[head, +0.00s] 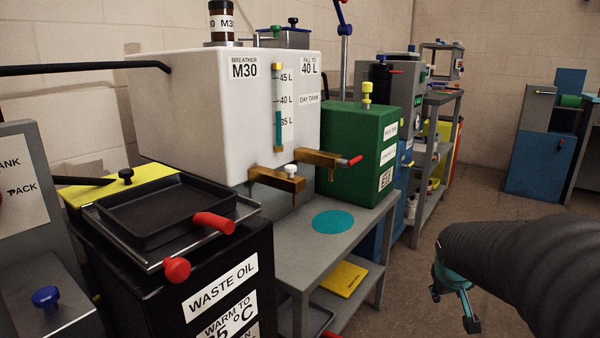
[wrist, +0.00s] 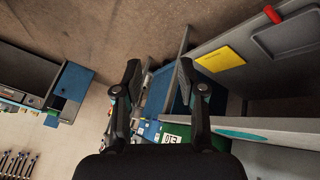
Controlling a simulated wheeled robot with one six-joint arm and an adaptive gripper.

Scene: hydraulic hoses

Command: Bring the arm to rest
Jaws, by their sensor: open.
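My gripper (head: 456,308) shows at the lower right of the head view, at the end of my dark arm, over the floor to the right of the grey bench. In the wrist view my gripper (wrist: 158,80) has its two dark fingers spread apart with nothing between them. Both fingers are clear of the bench and the green box seen beyond them.
A white day tank (head: 215,110) with brass taps stands above a grey bench (head: 290,245). A green box (head: 350,150) stands beside it. A black waste oil bin (head: 180,285) is at the lower left. Floor (head: 490,185) is open toward a blue cabinet (head: 540,165).

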